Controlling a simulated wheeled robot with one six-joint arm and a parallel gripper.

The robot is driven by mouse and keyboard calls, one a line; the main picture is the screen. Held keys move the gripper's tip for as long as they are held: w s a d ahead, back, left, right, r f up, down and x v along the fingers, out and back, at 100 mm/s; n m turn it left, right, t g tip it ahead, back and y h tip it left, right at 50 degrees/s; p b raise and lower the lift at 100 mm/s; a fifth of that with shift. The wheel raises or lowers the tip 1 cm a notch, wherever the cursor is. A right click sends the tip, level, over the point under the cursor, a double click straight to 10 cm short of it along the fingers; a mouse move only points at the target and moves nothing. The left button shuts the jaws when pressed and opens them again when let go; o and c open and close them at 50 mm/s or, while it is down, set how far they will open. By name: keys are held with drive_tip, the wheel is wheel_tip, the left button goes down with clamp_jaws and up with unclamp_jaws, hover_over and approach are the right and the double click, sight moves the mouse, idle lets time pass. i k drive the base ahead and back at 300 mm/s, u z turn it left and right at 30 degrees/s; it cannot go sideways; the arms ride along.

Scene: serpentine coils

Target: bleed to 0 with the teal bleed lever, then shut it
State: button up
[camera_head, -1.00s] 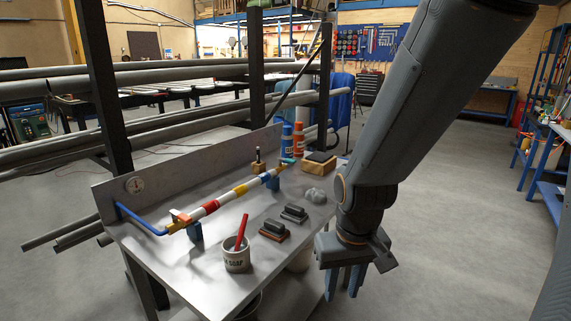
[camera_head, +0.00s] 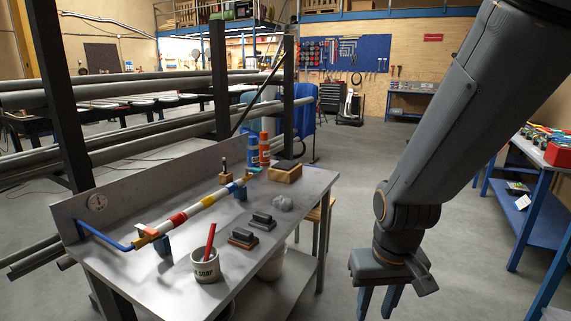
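A striped pipe with white, red, yellow and blue bands (camera_head: 199,205) runs along the grey workbench. A small teal piece, which looks like the bleed lever (camera_head: 254,170), sits at the pipe's far end; its exact position is too small to tell.
A stool (camera_head: 318,213) is beside the bench.

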sight(255, 170)
drive_tip(key=z, duration=0.05)
drive_tip(key=i, duration=1.4)
drive_tip(key=u, duration=0.3)
